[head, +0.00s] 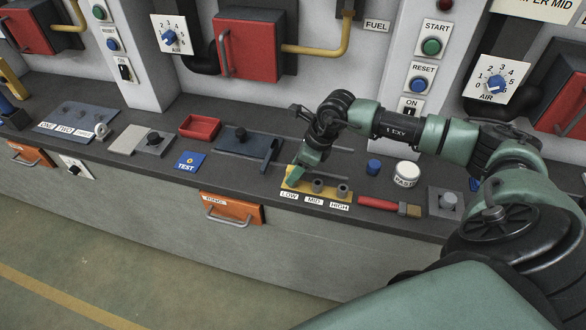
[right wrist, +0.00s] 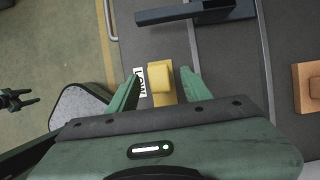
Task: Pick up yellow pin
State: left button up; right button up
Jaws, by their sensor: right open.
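The yellow plate (head: 328,193) lies near the counter's front edge, with dark sockets and labels LOW, MID and HIGH. My right gripper (head: 296,175) is over its LOW end and partly hides it. In the right wrist view, my right gripper (right wrist: 154,83) is open, one finger on each side of a yellow block-shaped piece (right wrist: 161,76) beside the LOW label. I take this piece for the yellow pin, seen from above; I cannot tell whether the fingers touch it. A small dark forked shape (right wrist: 18,99) at the left edge may be my left gripper.
A blue lever (head: 270,155) stands left of the plate. An orange drawer front (head: 232,208) juts out below the counter edge.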

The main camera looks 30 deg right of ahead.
jog(key=shift+w+a+f, duration=0.1)
jog(key=shift+f, duration=0.2)
grip_shut()
jog(key=shift+r, duration=0.15)
